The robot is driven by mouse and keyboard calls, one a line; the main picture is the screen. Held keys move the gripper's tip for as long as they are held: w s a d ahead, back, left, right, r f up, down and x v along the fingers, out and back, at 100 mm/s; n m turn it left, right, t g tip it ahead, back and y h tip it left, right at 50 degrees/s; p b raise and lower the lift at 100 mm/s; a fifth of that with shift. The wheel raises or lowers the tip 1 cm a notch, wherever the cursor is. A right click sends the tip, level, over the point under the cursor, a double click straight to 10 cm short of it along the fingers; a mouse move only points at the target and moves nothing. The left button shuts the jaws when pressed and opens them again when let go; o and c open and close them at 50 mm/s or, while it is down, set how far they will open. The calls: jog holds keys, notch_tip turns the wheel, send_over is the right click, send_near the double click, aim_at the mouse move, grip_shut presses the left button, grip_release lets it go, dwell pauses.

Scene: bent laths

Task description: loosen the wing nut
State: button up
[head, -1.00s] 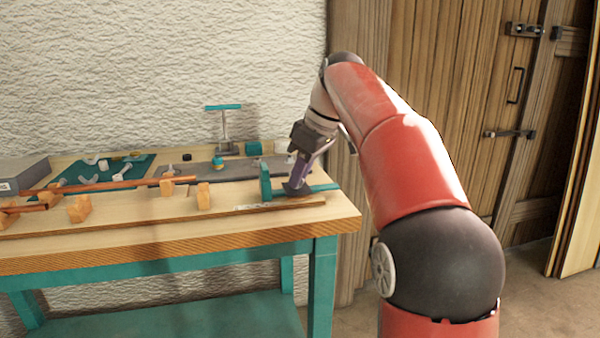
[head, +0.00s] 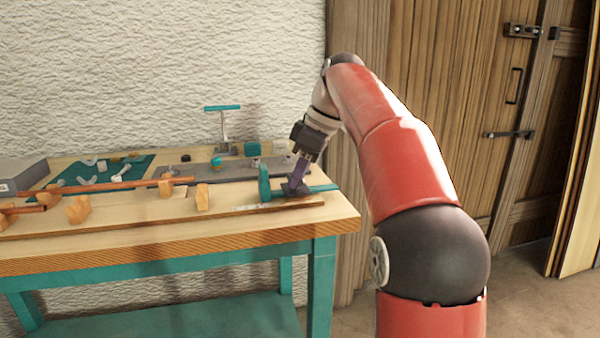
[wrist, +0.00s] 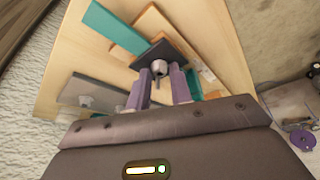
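My gripper (head: 297,182) points down over the right end of the workbench, at a dark plate (wrist: 176,56) on teal strips. In the wrist view, my gripper's two purple fingers (wrist: 160,77) stand apart. A small grey round metal piece, apparently the wing nut (wrist: 159,67), shows between the fingertips. I see no clear contact of the fingers with it, and its wings cannot be made out. In the head view the fingers hide it.
A teal upright block (head: 265,183) stands just left of my gripper. Copper-coloured rods (head: 110,186) on wooden blocks (head: 203,197) lie on the bench's left. A teal-topped stand (head: 222,108) rises behind. A grey box (head: 22,172) sits at the far left.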

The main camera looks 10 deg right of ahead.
jog(key=o, duration=0.3)
jog(key=shift+o, duration=0.2)
jog(key=v, duration=0.7)
jog(key=shift+r, duration=0.4)
jog(key=shift+d, duration=0.1)
